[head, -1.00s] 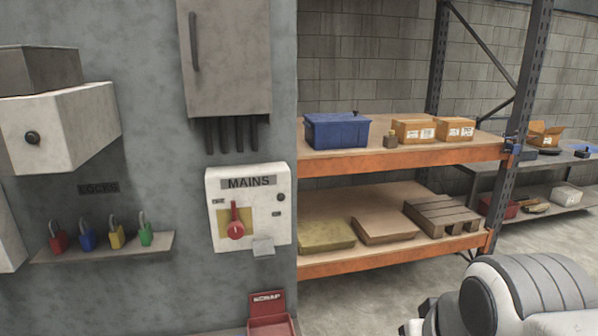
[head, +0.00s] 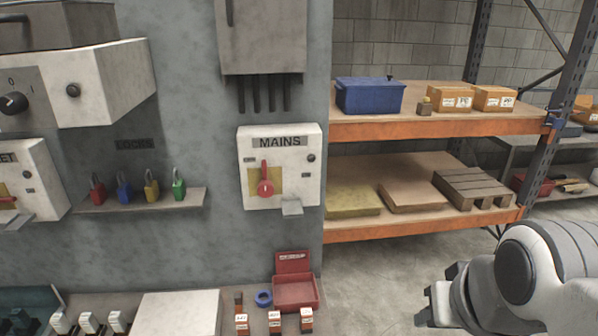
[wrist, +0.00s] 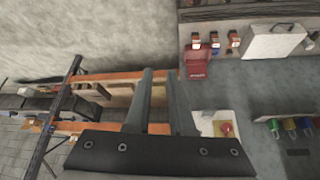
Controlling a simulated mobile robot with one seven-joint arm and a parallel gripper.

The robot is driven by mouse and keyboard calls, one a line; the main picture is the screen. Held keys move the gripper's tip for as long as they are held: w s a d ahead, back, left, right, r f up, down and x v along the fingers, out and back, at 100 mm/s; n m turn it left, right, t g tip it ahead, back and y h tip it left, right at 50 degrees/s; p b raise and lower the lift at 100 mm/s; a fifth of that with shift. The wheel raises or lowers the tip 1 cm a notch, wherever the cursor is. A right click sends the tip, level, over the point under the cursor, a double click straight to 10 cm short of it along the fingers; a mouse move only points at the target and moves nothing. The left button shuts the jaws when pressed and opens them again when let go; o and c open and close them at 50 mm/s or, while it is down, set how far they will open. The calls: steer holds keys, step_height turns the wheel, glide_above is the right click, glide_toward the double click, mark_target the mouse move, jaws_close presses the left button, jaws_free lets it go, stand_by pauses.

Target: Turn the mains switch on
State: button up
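The mains switch is a white wall box labelled MAINS (head: 308,170). Its red lever (head: 265,185) points up from a round red hub on a yellow plate. In the head view my gripper is only partly seen at the lower right, well apart from the switch.
Below is a bench with a red open box (head: 296,290), blue tape (head: 263,298) and several small blocks. Orange-beamed shelving (head: 430,129) stands to the right. The floor (head: 390,270) before it looks clear.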

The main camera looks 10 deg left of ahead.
steer(key=o, duration=0.7)
steer(key=w+a, duration=0.2)
steer(key=w+a+n+t+y+b, duration=0.1)
steer(key=w+a, duration=0.1)
steer(key=w+a+f+t, duration=0.1)
steer(key=w+a, duration=0.1)
steer(key=shift+w+n+y, duration=0.4)
steer(key=shift+o, duration=0.6)
steer(key=w+a+n+t+y+b, duration=0.1)
steer(key=w+a+t+y+b, duration=0.1)
steer(key=w+a, duration=0.4)
steer(key=shift+w+a+f+n, duration=0.2)
steer(key=shift+a+f+n, duration=0.1)
steer(key=shift+a, duration=0.3)
steer(key=n+t+b, duration=0.2)
steer(key=t+b, duration=0.1)
steer(key=t, duration=0.5)
glide_toward(266, 193)
steer(key=p+x, duration=0.2)
steer(key=x, duration=0.9)
steer(key=shift+w+a, duration=0.1)
steer(key=shift+w, duration=0.15)
steer(key=shift+c, duration=0.3)
jaws_close()
